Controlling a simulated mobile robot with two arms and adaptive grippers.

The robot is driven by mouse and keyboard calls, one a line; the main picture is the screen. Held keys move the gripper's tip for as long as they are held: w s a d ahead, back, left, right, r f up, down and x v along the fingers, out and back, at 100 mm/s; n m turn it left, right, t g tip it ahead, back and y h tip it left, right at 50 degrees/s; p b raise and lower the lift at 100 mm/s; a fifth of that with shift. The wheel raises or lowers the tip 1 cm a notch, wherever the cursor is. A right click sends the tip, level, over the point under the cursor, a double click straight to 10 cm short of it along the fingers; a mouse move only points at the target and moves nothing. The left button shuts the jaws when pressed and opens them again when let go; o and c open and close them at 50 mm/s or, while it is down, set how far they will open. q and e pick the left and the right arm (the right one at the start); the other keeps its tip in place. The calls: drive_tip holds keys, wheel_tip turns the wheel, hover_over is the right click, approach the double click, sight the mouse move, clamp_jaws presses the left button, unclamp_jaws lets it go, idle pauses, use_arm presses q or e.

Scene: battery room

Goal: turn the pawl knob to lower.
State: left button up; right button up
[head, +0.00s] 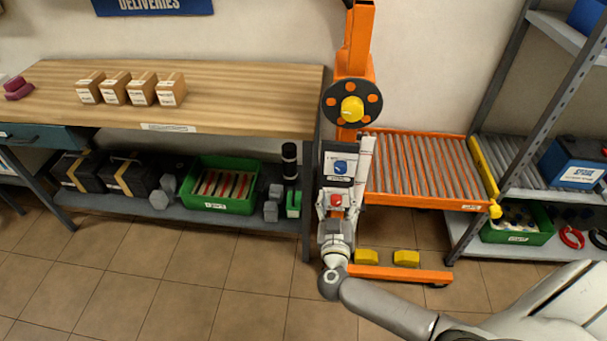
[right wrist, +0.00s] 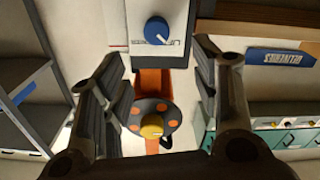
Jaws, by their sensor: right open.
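The blue pawl knob (head: 340,167) sits on a pale panel on the orange lift's column. It also shows in the right wrist view (right wrist: 157,30), near the top, with a white mark on it. My right gripper (right wrist: 160,72) is open and empty, its dark fingers spread to either side. The knob shows beyond the fingers and between them, and nothing is gripped. In the head view my right wrist stands just below the panel, and the fingers are hard to make out. My left gripper is not in view.
A handwheel with a yellow hub (head: 352,108) is above the panel. The orange roller bed (head: 420,168) extends right toward the grey rack (head: 487,150). A wooden workbench (head: 235,90) stands close on the left. The floor in front of the bench is clear.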

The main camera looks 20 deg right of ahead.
sight(340, 170)
drive_tip(key=x, duration=1.1)
drive_tip(key=shift+s+d+b, duration=0.1)
drive_tip(key=shift+d+b, duration=0.15)
drive_tip(key=shift+b, duration=0.1)
drive_tip(key=c, duration=1)
